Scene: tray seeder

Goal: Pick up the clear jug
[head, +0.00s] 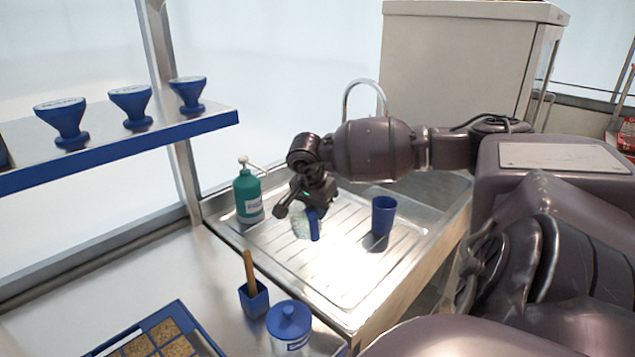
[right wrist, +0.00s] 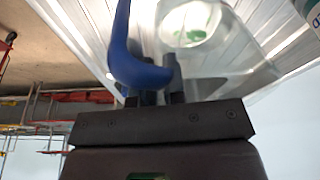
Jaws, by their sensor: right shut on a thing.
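The clear jug (head: 301,226) is over the ribbed steel drainboard, left of the blue cup; its blue handle (head: 314,226) faces right. My right gripper (head: 311,207) is above the jug and shut on its handle. In the right wrist view the gripper (right wrist: 163,88) has its fingers at the blue handle (right wrist: 139,68), with the see-through body of the jug (right wrist: 232,50) beside it. A pale round patch shows through the jug. I cannot tell whether its base touches the drainboard. My left gripper is not in view.
A green pump bottle (head: 248,197) stands left of the jug, and a blue cup (head: 383,215) to the right. In front are a blue holder (head: 254,300), a blue-lidded jar (head: 289,325) and a seed tray (head: 181,307). A shelf (head: 205,122) with blue funnels is at left.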

